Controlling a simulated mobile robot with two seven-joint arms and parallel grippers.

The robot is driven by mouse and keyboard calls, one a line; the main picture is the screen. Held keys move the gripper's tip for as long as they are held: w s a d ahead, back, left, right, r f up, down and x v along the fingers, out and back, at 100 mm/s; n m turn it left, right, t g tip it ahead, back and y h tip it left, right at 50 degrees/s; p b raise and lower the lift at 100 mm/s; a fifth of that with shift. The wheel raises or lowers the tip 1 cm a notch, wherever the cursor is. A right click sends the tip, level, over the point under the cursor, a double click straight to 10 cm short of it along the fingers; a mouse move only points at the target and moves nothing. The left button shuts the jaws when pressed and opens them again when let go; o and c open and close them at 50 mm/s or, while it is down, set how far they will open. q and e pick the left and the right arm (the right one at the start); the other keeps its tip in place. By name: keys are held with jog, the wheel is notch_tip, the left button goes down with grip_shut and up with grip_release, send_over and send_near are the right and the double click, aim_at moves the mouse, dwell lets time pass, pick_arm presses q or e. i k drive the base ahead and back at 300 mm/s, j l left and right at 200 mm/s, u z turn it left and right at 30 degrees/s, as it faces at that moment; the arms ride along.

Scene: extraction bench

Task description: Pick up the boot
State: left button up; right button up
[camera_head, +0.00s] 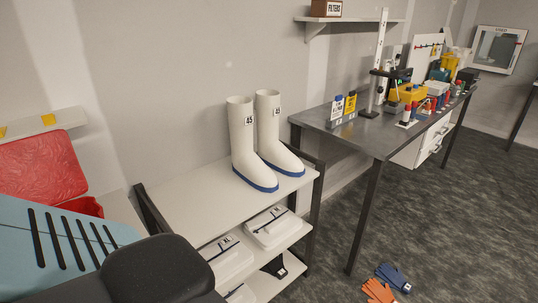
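Two white boots with blue soles stand upright side by side on the top of a white shelf rack. The nearer left boot (247,145) has a label reading 45 on its shaft. The other boot (276,135) stands just behind and to its right, with its label partly readable. Their toes point toward the lower right. Neither of my grippers shows in the head view. Nothing is seen touching the boots.
The white shelf rack (205,205) has dark metal end frames and white cases (272,228) on its lower shelf. A dark workbench (375,138) with tools stands to the right. Blue gloves (394,277) and orange gloves (379,291) lie on the floor. The rack top left of the boots is clear.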

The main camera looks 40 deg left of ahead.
aim_at(247, 165)
jog(key=i+u, duration=0.2)
jog(key=i, duration=0.2)
jog(key=i+l+u, duration=0.25)
jog(key=i, duration=0.15)
jog(key=i+l+u, duration=0.2)
jog(key=i, duration=0.2)
jog(key=i+l+u, duration=0.2)
jog(key=i+u, duration=0.2)
jog(key=i+l+u, duration=0.35)
